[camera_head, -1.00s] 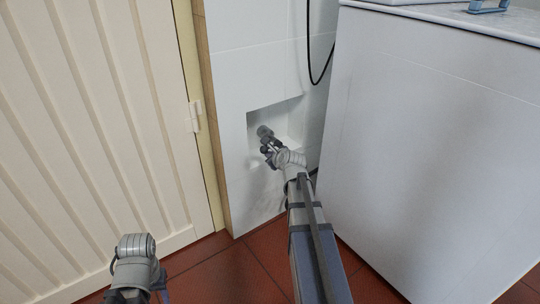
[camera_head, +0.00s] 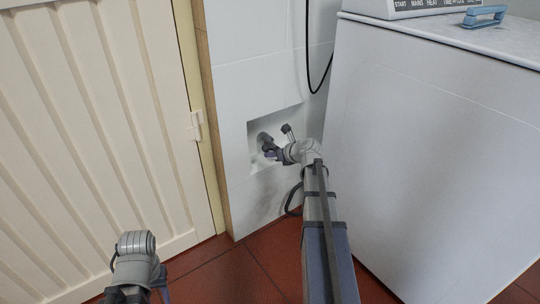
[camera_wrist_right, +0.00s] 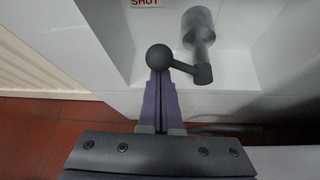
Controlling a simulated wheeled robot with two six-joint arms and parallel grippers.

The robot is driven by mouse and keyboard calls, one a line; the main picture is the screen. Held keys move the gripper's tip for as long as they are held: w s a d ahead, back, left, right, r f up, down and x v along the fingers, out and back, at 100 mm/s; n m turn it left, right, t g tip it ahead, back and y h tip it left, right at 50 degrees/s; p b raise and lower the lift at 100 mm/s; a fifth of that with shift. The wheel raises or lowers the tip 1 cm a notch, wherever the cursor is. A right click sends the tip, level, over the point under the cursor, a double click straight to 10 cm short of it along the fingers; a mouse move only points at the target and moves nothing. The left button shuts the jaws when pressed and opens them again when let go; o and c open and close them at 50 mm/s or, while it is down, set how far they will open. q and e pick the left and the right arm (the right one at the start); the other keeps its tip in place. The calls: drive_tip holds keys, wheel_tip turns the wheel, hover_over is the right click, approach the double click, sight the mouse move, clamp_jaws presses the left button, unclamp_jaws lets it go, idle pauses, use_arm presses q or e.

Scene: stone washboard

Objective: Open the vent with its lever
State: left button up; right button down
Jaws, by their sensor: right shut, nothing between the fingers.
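The vent lever shows in the right wrist view: a grey cylindrical shaft (camera_wrist_right: 198,25), a short crank arm, and a dark ball knob (camera_wrist_right: 158,57) at its left end. In the head view the lever (camera_head: 264,137) is small and partly covered, inside a recess (camera_head: 290,115) in the white wall. My right gripper (camera_wrist_right: 160,80) is shut and empty, its purple fingertips right at the ball knob's lower side; whether they touch cannot be told. It also shows in the recess in the head view (camera_head: 270,152). My left gripper (camera_head: 135,291) is low at the left, its fingers mostly hidden.
A red-lettered label (camera_wrist_right: 145,3) reading "SHUT" is above the lever. A black cable (camera_head: 309,70) hangs above the recess. A cream slatted door (camera_head: 90,130) is at left.

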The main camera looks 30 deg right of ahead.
drive_tip(key=shift+w+d+r+m+y+p, duration=0.1)
drive_tip(key=shift+d+r+m+y+p, duration=0.6)
drive_tip(key=shift+r, duration=0.35)
drive_tip(key=shift+w+d+r+m+y+p, duration=0.1)
drive_tip(key=shift+d+r+m+y+p, duration=0.2)
drive_tip(key=shift+d, duration=0.4)
drive_tip(key=shift+d+r+y+p, duration=0.1)
drive_tip(key=shift+d+r, duration=0.3)
drive_tip(key=shift+d, duration=0.45)
